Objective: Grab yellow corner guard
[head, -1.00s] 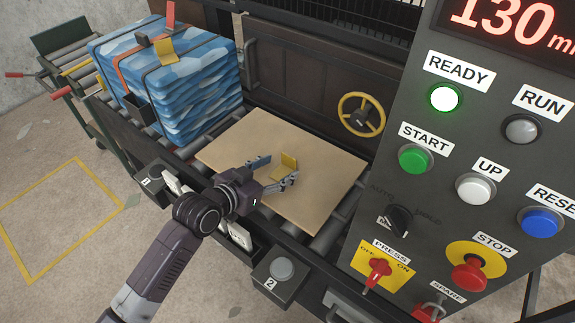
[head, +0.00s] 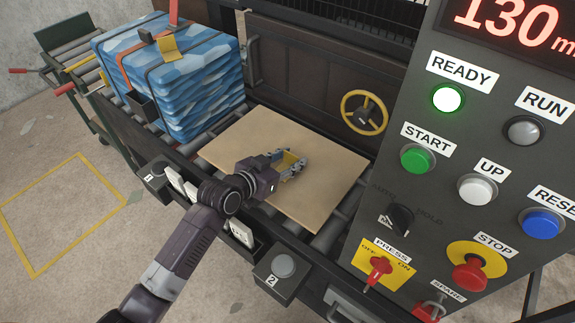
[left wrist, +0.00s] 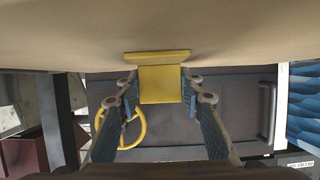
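A yellow corner guard (head: 289,160), bent in an L shape, is at the tan board (head: 235,140) on the rollers. In the left wrist view the guard (left wrist: 162,84) sits between my fingertips, its sides against them, with no clear gap. My left gripper (head: 291,162) is shut on it, low over the board; the fingers hide part of the guard in the head view. Whether the guard touches the board is unclear. Another yellow guard (head: 169,47) lies under the strap on the blue patterned stack (head: 190,90). My right gripper is out of view.
A dark control panel (head: 470,180) with buttons fills the right. A yellow handwheel (head: 363,112) is on the dark wall behind the board. Button box 2 (head: 281,267) and the frame edge stand in front. The board's right part is clear.

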